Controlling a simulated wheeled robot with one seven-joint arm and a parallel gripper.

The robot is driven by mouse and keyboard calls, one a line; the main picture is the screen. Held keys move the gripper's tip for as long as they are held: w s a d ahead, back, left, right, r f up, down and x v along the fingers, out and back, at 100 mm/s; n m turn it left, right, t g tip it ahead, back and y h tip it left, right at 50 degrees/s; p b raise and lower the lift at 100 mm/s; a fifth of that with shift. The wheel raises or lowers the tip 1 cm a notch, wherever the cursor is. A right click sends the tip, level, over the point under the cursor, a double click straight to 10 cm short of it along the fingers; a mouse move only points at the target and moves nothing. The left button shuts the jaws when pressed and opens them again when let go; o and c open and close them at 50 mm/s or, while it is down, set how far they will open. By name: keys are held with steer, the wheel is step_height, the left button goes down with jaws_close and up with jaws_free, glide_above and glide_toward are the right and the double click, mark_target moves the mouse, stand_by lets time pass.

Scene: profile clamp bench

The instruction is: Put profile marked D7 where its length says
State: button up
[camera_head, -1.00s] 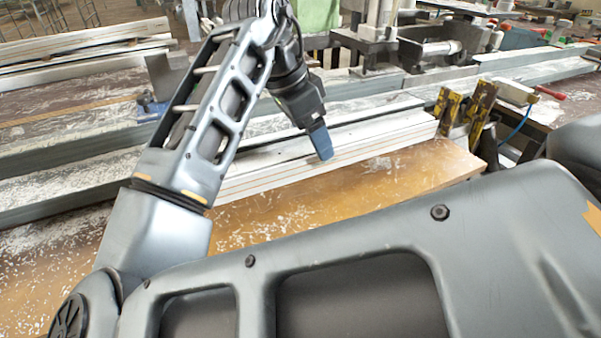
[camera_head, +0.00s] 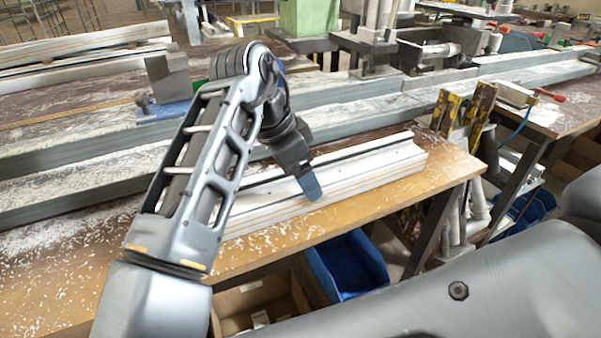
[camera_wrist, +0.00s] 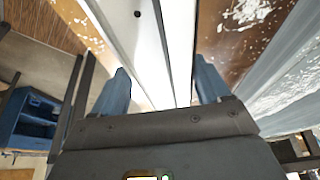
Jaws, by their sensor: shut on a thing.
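A long white profile (camera_head: 372,172) with lengthwise grooves lies along the front of the wooden bench (camera_head: 425,192). My gripper (camera_head: 309,186), with blue fingertips, points down onto it and is shut on it. In the wrist view the profile (camera_wrist: 152,45) runs between the two fingers of my gripper (camera_wrist: 163,88), with a dark hole in its upper face. In the head view my arm hides the profile's left part. I cannot read any D7 mark, and I cannot tell whether the grooved white strips are one piece or several side by side.
A long grey steel rail (camera_head: 350,117) runs behind the profile. Yellow upright clamps (camera_head: 480,108) stand right of its end. A blue bin (camera_head: 348,265) and a cardboard box (camera_head: 262,303) sit below the bench's front edge. Other profiles (camera_head: 85,45) lie at the back left.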

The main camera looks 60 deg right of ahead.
steer(key=shift+f, duration=0.1)
steer(key=o, duration=1.7)
steer(key=shift+o, duration=0.2)
steer(key=p+v, duration=0.1)
steer(key=v, duration=1.1)
steer(key=shift+r, duration=0.2)
steer(key=shift+s+d, duration=0.1)
